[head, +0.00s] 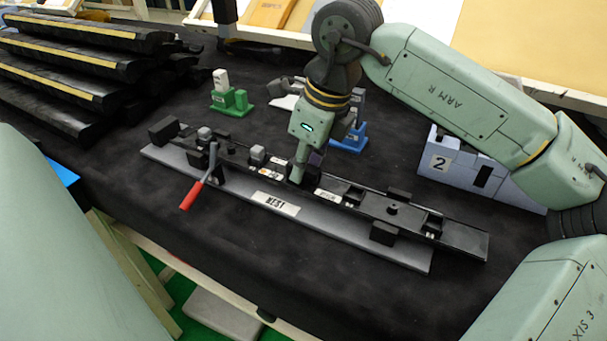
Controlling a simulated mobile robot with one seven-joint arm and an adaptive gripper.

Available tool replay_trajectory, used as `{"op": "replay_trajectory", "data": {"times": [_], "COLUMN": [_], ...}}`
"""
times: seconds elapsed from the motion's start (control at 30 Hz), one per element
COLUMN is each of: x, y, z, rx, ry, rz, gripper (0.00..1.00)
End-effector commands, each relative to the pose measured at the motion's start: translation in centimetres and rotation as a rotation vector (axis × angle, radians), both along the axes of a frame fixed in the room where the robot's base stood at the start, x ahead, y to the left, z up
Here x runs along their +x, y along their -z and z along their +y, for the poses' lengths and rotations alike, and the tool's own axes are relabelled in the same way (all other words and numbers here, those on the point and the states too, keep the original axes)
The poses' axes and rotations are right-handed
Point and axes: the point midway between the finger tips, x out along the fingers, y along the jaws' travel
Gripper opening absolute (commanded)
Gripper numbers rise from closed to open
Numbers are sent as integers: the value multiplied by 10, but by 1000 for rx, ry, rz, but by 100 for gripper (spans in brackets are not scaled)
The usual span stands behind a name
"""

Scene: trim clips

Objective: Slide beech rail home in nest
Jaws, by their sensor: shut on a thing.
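The nest (348,232) is a long grey base plate with a "NEST" label, lying diagonally on the dark table. A long dark rail (462,240) lies along it among black blocks. Its right end reaches past the plate's right end. No pale beech face shows on this rail; it is the only rail in the nest. My gripper (298,178) points down at the rail's middle and is shut on it; the fingertips and the grip itself are largely hidden. A clamp with a red handle (193,194) stands at the nest's left part, its handle slanting toward the front.
Dark rails with pale strips (80,62) are stacked at the back left. A green fixture (232,100) and a blue fixture (350,137) stand behind the nest. A pale block marked 2 (455,165) stands right, under my arm. The table in front is clear.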

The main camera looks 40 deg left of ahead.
Motion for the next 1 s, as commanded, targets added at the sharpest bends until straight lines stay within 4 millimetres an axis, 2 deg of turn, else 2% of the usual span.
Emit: {"op": "replay_trajectory", "data": {"times": [0.83,0.87,1.0], "x": [-1,-1,-1], "y": [2,2,2], "z": [6,6,6], "rx": [-3,-3,-3], "ry": [1,1,0], "rz": [0,0,0], "gripper": [0,20,29]}}
